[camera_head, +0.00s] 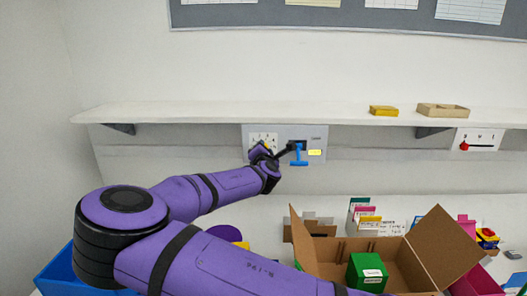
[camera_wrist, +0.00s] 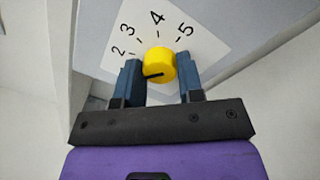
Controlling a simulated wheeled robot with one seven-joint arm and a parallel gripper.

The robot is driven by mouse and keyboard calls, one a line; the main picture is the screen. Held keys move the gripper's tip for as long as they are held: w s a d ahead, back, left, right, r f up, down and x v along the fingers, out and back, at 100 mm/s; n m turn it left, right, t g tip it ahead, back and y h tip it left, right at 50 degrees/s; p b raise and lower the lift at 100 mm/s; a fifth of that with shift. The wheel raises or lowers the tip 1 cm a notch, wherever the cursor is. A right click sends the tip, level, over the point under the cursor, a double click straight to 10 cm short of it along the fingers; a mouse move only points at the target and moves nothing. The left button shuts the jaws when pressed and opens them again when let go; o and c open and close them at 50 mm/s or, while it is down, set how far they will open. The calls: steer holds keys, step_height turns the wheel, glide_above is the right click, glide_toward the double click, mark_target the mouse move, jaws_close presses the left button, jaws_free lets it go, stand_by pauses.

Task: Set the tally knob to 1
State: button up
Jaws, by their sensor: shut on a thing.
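The tally knob (camera_wrist: 160,62) is round and yellow, with a dark pointer line, on a white dial plate (camera_wrist: 190,22) numbered 2 to 5 in view. The line points left and slightly down, below the 2, towards my left finger. No 1 shows; that part of the dial is behind the finger. My gripper (camera_wrist: 159,68) has one blue-grey finger on each side of the knob and is shut on it. In the head view my gripper (camera_head: 268,153) reaches the dial on the grey wall panel (camera_head: 285,131) and mostly hides the knob.
A blue T-shaped handle (camera_head: 299,156) and a yellow label (camera_head: 315,153) sit just right of the dial. A white shelf (camera_head: 230,113) runs above the panel. A red-knobbed switch (camera_head: 464,146) is far right. An open cardboard box (camera_head: 400,255) with a green block (camera_head: 366,271) stands below.

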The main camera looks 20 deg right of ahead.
steer(key=o, duration=0.9)
steer(key=v, duration=1.1)
steer(key=shift+d, duration=0.1)
steer(key=shift+w, duration=0.1)
